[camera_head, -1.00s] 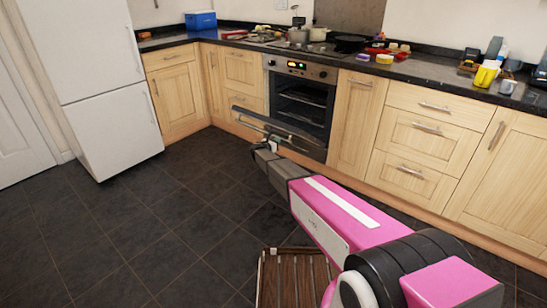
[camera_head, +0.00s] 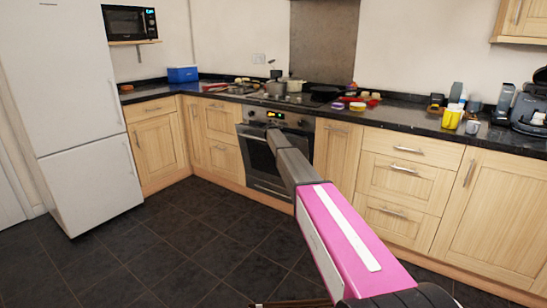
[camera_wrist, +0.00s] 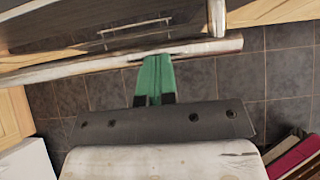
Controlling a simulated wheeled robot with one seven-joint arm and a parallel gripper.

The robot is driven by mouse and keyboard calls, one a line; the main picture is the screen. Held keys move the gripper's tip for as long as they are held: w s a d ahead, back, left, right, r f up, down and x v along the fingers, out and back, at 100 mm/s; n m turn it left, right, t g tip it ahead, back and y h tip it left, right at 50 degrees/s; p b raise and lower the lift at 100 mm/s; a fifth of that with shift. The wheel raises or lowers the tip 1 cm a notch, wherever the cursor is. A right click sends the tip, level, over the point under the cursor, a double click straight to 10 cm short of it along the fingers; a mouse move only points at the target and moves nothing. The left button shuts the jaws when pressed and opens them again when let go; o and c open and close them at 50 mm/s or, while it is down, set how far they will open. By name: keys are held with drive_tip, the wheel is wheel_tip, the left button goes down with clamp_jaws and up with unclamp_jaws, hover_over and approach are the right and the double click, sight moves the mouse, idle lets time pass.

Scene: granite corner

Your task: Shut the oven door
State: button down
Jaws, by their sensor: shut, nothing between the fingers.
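The oven (camera_head: 272,120) is built into the cabinets under the hob. The dark door glass (camera_wrist: 110,32) lies beyond the bar.
Wooden cabinets (camera_head: 335,155) flank the oven. A black counter (camera_head: 395,115) above holds pots, a yellow container (camera_head: 452,117) and other items. A white fridge (camera_head: 80,110) stands at the left. The dark tiled floor (camera_head: 180,245) is open before the oven.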

sight(288, 134)
drive_tip(key=shift+g, duration=0.3)
drive_tip(key=w+d, duration=0.2)
drive_tip(key=w+d+r, duration=0.1)
drive_tip(key=w, duration=0.2)
drive_tip(key=w+d+r, duration=0.1)
drive_tip(key=w+d, duration=0.1)
drive_tip(key=shift+w+d+r, duration=0.15)
drive_tip(key=shift+d+r, duration=0.05)
drive_tip(key=shift+d, duration=0.15)
drive_tip(key=shift+d, duration=0.1)
